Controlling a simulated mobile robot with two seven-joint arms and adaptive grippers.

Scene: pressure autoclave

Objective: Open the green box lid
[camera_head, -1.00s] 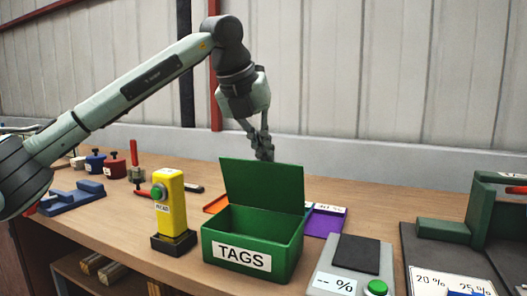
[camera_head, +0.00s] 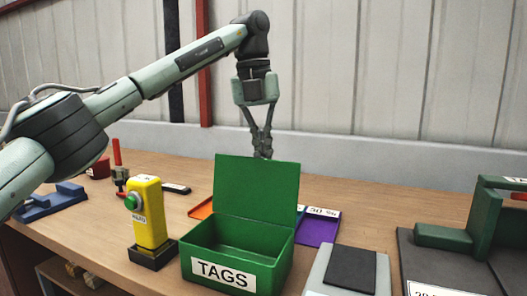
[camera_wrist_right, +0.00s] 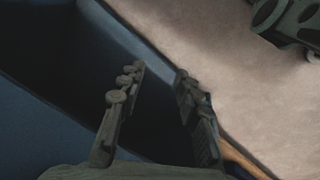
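The green box (camera_head: 235,262) stands on the table with a white TAGS label on its front. Its lid (camera_head: 257,190) stands up, open, along the back edge, and the inside of the box shows. My left gripper (camera_head: 262,153) points down just behind the top of the lid. Its fingertips are partly hidden by the lid, and whether they touch it is unclear. Its fingers look close together. My right gripper (camera_wrist_right: 158,82) shows in the right wrist view with its fingers apart and nothing between them; it is not in the head view.
A yellow post with a green button (camera_head: 148,215) stands left of the box. A grey device with a dark plate (camera_head: 350,268) is to the right, with a green fixture (camera_head: 445,236) beyond. Orange and purple trays (camera_head: 318,228) lie behind the box.

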